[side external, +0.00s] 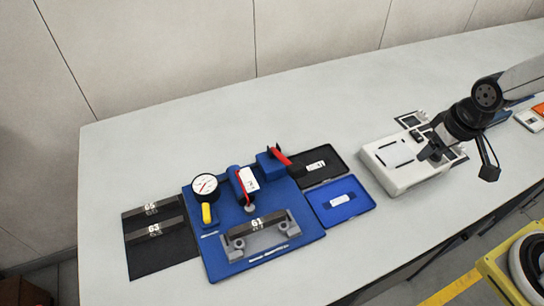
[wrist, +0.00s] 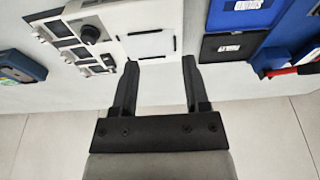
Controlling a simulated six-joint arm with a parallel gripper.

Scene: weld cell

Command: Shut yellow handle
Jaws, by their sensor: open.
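The yellow handle (side external: 207,213) is small in the side external view, just below the round white dial gauge (side external: 204,187) on the left of the blue fixture plate (side external: 225,262). I cannot tell from its size whether it is open or closed. It does not show in the wrist view. My gripper (side external: 430,152) is far to the right of it, over the white device. In the wrist view my gripper (wrist: 160,67) has its two black fingers apart with nothing between them.
A white device (side external: 392,160) lies below my gripper. A black tray (side external: 325,179) and a blue tray (side external: 342,217) sit between it and the fixture. Red-handled clamps (side external: 279,156) rise from the plate, near a block marked 61 (side external: 256,226). Dark blocks (side external: 153,230) lie left.

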